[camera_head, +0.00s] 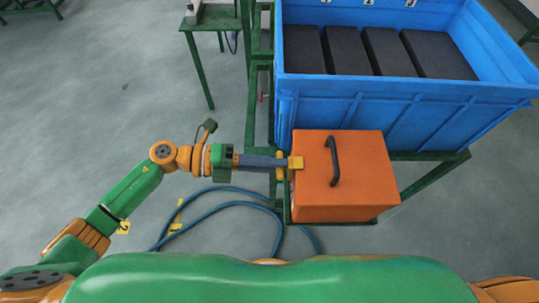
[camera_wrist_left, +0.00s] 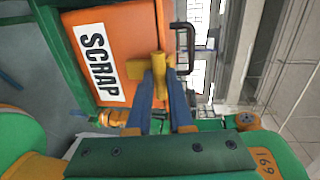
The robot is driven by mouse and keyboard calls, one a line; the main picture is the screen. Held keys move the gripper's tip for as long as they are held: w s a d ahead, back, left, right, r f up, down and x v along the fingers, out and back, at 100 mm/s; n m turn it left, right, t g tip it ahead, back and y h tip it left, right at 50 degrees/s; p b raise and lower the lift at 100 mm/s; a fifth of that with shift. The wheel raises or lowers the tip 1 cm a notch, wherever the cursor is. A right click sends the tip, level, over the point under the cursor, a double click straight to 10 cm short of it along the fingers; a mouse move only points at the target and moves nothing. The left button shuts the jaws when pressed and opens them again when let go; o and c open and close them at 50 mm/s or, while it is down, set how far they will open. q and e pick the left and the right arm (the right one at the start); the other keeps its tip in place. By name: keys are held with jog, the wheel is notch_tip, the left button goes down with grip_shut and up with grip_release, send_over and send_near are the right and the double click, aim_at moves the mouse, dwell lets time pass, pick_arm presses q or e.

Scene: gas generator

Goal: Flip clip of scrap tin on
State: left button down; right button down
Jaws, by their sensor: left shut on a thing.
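The scrap tin (camera_head: 362,180) is an orange box with a black handle (camera_head: 332,160) on its lid. In the left wrist view, the tin (camera_wrist_left: 118,25) shows a white label reading SCRAP. A yellow clip (camera_head: 296,163) sits at the tin's left edge near the lid. My left gripper (camera_head: 280,163) reaches in from the left and its fingers are shut on the clip, which also shows in the wrist view (camera_wrist_left: 158,66). The fingers hide part of the clip, and I cannot tell its exact angle. My right gripper is out of view.
A large blue crate (camera_head: 400,112) with several dark blocks (camera_head: 438,55) stands just behind the tin. Green metal frames (camera_head: 432,178) support them. A blue hose (camera_head: 215,190) lies on the grey floor at left. The floor (camera_head: 90,110) further left is clear.

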pick_arm(q)
jog(key=shift+d+r+y, duration=0.15)
jog(key=shift+y, duration=0.15)
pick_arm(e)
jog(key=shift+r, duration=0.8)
pick_arm(q)
jog(key=c, duration=0.8)
grip_release()
jog(key=b+v, duration=0.1)
jog(key=v, duration=0.6)
jog(key=shift+b, duration=0.4)
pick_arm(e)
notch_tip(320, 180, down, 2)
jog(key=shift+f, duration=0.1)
pick_arm(q)
jog(key=shift+w, duration=0.1)
